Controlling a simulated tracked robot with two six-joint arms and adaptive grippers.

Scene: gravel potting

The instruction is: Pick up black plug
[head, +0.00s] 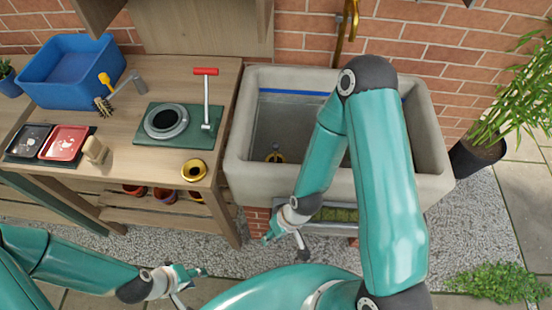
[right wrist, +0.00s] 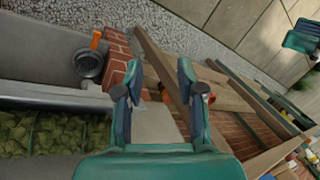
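I cannot single out a black plug for certain. A round piece with a yellow rim and dark middle (head: 195,170) lies at the bench's front right corner. A small yellow ring (head: 275,154) shows inside the stone sink (head: 237,150); its middle is too small to read. My right gripper (head: 284,246) is open and empty, low in front of the sink; its spread fingers also show in the right wrist view (right wrist: 160,80). My left gripper (head: 192,286) is open and empty, low in front of the wooden bench (head: 150,175). Neither touches the yellow-rimmed piece.
On the bench are a blue crate (head: 52,92), a brush (head: 104,106), black (head: 32,138) and red (head: 64,141) trays, a wooden block (head: 95,150), and a green mat (head: 146,137) with a grey ring and red-handled tool. A dark strainer-like item (right wrist: 89,65) appears beside brickwork.

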